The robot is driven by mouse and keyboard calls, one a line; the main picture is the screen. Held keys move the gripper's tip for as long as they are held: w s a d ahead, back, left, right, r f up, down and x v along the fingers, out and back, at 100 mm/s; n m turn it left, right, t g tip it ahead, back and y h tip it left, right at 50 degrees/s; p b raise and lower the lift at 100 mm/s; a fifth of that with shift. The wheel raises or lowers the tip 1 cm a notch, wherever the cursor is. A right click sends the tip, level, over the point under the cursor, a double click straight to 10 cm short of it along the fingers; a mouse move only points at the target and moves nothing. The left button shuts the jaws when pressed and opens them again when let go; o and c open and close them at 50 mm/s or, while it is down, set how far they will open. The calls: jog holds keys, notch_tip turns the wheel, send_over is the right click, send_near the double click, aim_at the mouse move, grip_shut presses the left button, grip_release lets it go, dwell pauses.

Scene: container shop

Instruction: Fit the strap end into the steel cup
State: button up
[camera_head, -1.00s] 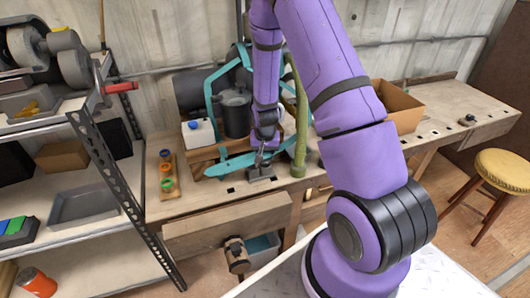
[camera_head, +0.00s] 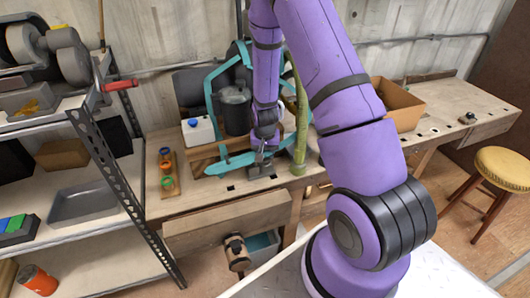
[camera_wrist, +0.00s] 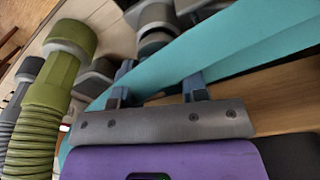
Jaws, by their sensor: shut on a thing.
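The gripper is shut on the strap, though the exact grip is partly hidden. A grey steel fitting (camera_head: 258,172), which looks like the cup's mount, sits on the bench just below the gripper. Grey cylindrical metal parts (camera_wrist: 154,18) show past the fingers in the wrist view. I cannot tell whether the strap end touches the cup.
A green ribbed hose (camera_head: 300,130) stands close to the right of the gripper; it fills the left of the wrist view (camera_wrist: 45,105). A dark pot (camera_head: 235,112), white container (camera_head: 198,131) and cardboard box (camera_head: 400,105) stand on the bench. The bench's right part is mostly clear.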

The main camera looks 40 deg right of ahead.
jog(key=shift+f, duration=0.6)
dwell(0.3)
jog(key=o, duration=1.1)
jog(key=shift+c, duration=0.2)
notch_tip(320, 180, up, 11)
jog(key=s, duration=0.1)
jog(key=shift+a+f, duration=0.15)
jog(key=shift+a, duration=0.25)
